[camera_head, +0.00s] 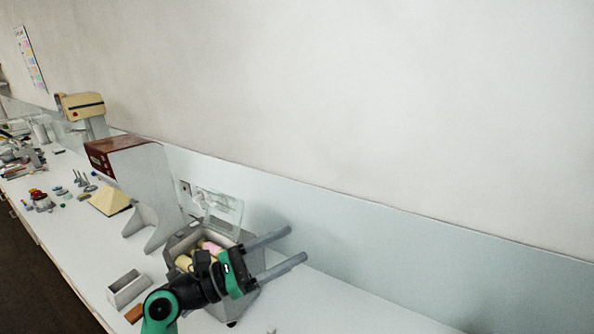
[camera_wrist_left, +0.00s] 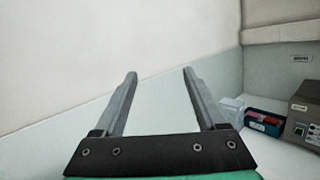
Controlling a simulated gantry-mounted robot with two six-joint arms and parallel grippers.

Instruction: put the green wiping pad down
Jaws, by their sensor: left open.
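My left gripper (camera_head: 297,244) is open, with its two grey fingers apart and nothing between them. In the head view it reaches over the right side of a grey open bin with a clear lid (camera_head: 222,208). In the left wrist view the open fingers (camera_wrist_left: 160,73) point at the bare wall. I cannot make out a green wiping pad in either view. The green parts near the gripper belong to my own arm. My right gripper is not in view.
An open grey box (camera_head: 127,288) and a brown block (camera_head: 134,313) lie left of my arm. A red-and-white machine (camera_head: 128,160) stands behind. In the wrist view, a clear container (camera_wrist_left: 231,108), a red-and-blue tray (camera_wrist_left: 264,123) and a grey-brown unit (camera_wrist_left: 301,117) stand right.

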